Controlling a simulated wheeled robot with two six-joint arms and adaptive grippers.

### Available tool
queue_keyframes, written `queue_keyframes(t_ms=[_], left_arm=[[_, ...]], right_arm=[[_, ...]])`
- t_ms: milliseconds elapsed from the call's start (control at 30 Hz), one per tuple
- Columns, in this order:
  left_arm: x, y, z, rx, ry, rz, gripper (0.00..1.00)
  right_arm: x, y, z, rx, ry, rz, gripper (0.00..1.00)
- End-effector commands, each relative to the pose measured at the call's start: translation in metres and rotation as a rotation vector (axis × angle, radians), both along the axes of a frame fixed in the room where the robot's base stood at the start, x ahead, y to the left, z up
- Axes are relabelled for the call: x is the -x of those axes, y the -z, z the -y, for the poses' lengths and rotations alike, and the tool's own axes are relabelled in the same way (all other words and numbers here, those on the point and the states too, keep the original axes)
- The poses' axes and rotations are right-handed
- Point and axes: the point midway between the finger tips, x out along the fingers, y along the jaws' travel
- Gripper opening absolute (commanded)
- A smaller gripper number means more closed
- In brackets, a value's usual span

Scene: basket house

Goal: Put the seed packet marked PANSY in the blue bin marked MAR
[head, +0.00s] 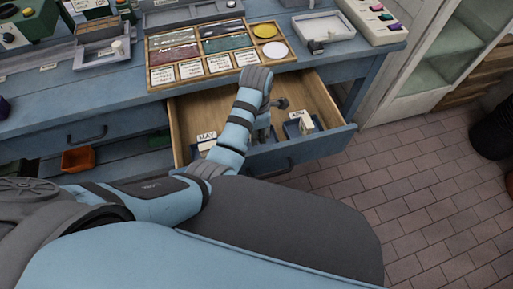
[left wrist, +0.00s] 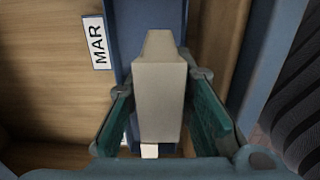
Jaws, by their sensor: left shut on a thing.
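My left gripper (head: 262,136) is over the open drawer, its fingertips mostly hidden by my own arm in the head view. In the left wrist view its green-padded fingers (left wrist: 160,128) are shut on a pale beige packet (left wrist: 158,100). No writing can be read on the packet's visible faces. The blue bin marked MAR (left wrist: 150,15) lies beneath the packet, with its white label (left wrist: 98,43) to the left. The packet overlaps the bin in this view; whether it is inside or above cannot be told. My right gripper is not in view.
The wooden drawer (head: 318,92) also holds a bin labelled APR (head: 292,133) on the right and a label reading MAY (head: 207,136) on the left. A compartment tray (head: 190,68) stands on the blue bench (head: 110,92) behind. Open floor lies at right.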

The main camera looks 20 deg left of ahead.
Motion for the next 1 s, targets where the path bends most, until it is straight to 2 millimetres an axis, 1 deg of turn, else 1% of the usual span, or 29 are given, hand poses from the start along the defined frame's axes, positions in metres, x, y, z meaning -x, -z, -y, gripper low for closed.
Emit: queue_keyframes(t_ms=[33,67,167,233,300,333,433,567,667,700,767,800,1000], left_arm=[[-0.002,0.011,-0.001,-0.003,-0.001,-0.002,0.02],[-0.003,0.014,-0.001,-0.002,-0.001,-0.002,0.02],[-0.004,0.027,-0.002,-0.003,-0.002,-0.005,0.02],[-0.004,0.042,-0.003,-0.003,-0.002,-0.006,0.02],[-0.004,0.056,-0.003,-0.005,-0.002,-0.007,0.02],[-0.005,0.06,-0.004,-0.005,-0.002,-0.007,0.02],[-0.005,0.06,-0.004,-0.004,-0.003,-0.004,0.02],[-0.005,0.059,-0.004,-0.005,-0.003,-0.005,0.02],[-0.005,0.062,-0.004,-0.006,-0.003,-0.005,0.02],[-0.005,0.062,-0.004,-0.006,-0.003,-0.005,0.24],[-0.005,0.062,-0.004,-0.006,-0.003,-0.005,0.34],[-0.005,0.062,-0.004,-0.005,-0.003,-0.005,0.4],[-0.005,0.062,-0.004,-0.005,-0.003,-0.005,0.41]], right_arm=[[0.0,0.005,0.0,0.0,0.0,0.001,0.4],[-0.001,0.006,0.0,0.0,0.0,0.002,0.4],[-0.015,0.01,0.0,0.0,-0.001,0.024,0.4],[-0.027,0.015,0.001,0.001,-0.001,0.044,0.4],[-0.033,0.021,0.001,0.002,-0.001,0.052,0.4],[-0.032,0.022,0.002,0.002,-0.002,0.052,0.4],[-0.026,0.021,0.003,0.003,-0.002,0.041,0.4],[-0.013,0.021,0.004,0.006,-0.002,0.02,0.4],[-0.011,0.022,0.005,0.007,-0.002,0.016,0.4],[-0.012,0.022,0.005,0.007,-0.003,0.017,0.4],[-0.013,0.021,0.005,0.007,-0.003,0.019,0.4],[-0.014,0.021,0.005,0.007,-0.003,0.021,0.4],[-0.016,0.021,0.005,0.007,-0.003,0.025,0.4]])
